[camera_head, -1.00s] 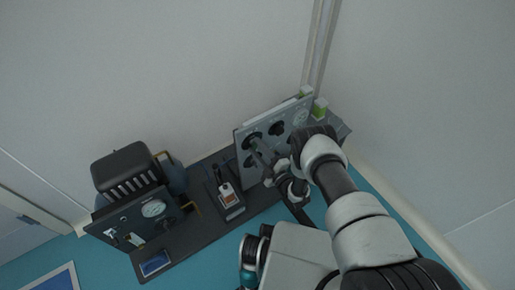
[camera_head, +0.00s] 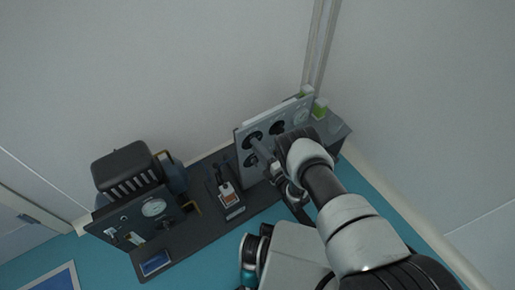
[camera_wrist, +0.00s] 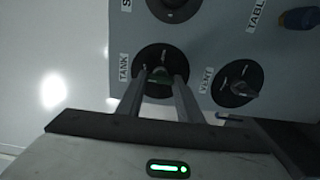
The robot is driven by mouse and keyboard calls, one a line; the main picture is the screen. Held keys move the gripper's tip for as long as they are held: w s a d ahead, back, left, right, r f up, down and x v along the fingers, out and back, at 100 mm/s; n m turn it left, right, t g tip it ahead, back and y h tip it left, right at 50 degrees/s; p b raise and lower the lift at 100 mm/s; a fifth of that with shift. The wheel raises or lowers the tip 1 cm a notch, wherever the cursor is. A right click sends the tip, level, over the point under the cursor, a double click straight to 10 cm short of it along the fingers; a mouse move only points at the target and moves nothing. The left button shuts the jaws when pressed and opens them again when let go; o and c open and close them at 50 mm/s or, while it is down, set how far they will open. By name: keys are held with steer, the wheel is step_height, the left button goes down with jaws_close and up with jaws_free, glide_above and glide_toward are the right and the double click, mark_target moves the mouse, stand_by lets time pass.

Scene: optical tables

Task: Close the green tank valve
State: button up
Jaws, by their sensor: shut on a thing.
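A VENT dial (camera_wrist: 237,84) sits right of the tank dial, another dial (camera_wrist: 174,6) above it, and a blue knob (camera_wrist: 299,18) at upper right. On the dark bench (camera_head: 190,232) stand a handheld device (camera_head: 228,194) and a compressor-like unit with a gauge (camera_head: 153,208).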

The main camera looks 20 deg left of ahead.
stand_by(0.3)
steer(key=o, duration=1.1)
steer(key=shift+d, duration=0.1)
